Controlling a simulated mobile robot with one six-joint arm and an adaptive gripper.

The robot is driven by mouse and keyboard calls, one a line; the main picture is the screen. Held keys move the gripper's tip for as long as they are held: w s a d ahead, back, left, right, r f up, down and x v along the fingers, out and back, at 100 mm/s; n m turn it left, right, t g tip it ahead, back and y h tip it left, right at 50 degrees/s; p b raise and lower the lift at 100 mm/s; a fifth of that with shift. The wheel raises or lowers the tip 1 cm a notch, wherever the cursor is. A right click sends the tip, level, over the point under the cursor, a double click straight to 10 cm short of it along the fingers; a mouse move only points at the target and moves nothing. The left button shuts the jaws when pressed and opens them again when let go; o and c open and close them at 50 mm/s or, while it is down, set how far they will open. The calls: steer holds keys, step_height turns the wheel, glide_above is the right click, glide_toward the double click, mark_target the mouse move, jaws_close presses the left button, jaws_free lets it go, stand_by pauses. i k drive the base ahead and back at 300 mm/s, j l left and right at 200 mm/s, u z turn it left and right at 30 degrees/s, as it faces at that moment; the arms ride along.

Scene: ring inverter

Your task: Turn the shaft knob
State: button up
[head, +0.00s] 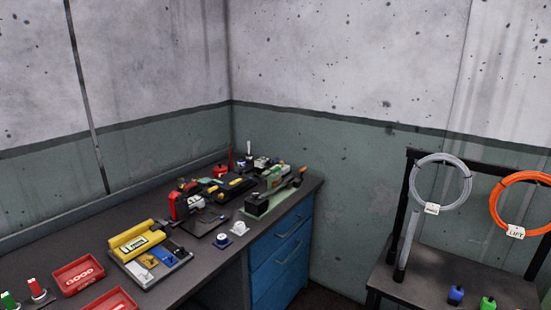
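A workbench (85,246) runs along the left wall into the room's corner. A red and black device (185,201) stands on its far part. Beside it is a low device with dark and yellow parts (232,186). A grey-green machine (271,189) with a black block at its near end and an orange tip at its far end lies along the right edge. I cannot tell which part is the shaft knob; parts there are small and overlap. A white round piece (239,228) and another white and dark piece (222,240) sit in front. My gripper is not in view.
A yellow-topped box (140,238) and a tray of coloured pieces (160,265) are mid-bench. Red bins (77,275) lie nearer. Blue drawers (282,255) are under the bench. At right, a rack (408,215) carries a grey coil (415,187) and an orange coil (495,207).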

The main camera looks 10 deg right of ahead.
mark_target(256, 195)
steer(key=i+l, duration=0.15)
steer(key=i, duration=0.35)
steer(key=i+l, duration=0.15)
steer(key=i, duration=0.4)
steer(key=i+l, duration=0.15)
steer(key=i, duration=0.35)
steer(key=i+j+z, duration=0.1)
steer(key=i, duration=0.25)
steer(key=i+j+z, duration=0.15)
steer(key=i+j, duration=0.2)
